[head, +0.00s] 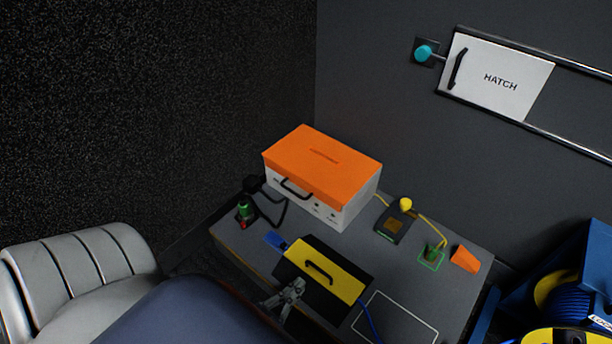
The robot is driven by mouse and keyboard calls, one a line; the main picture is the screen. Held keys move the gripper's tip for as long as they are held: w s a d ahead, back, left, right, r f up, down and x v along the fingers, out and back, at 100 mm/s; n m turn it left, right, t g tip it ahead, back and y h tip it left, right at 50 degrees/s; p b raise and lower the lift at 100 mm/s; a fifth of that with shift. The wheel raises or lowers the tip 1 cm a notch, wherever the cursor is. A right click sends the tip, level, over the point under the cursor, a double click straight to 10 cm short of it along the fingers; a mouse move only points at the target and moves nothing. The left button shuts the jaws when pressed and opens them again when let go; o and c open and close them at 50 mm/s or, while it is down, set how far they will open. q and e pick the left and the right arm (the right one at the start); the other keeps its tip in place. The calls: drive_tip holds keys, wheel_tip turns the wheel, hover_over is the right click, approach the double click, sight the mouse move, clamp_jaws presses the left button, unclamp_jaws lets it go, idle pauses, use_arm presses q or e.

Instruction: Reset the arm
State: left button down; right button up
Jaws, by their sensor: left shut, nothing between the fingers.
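My left gripper (290,290) is shut and empty. It is at the front edge of the grey desk (233,232), close to the lower left side of a black box with a yellow top and a black handle (325,268). I cannot tell whether it touches the box. My left arm (190,312) comes in from the lower left and covers part of the desk's front. My right gripper is not in view.
An orange-lidded white case (322,165) stands at the back of the desk. A green item (245,208), a yellow knob (405,204) and an orange wedge (465,259) stand nearby. A white seat (75,270) is at left, a blue cable reel (575,305) at right, a hatch panel (500,82) on the wall.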

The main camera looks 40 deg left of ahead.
use_arm(q)
drive_tip(key=shift+s, duration=0.4)
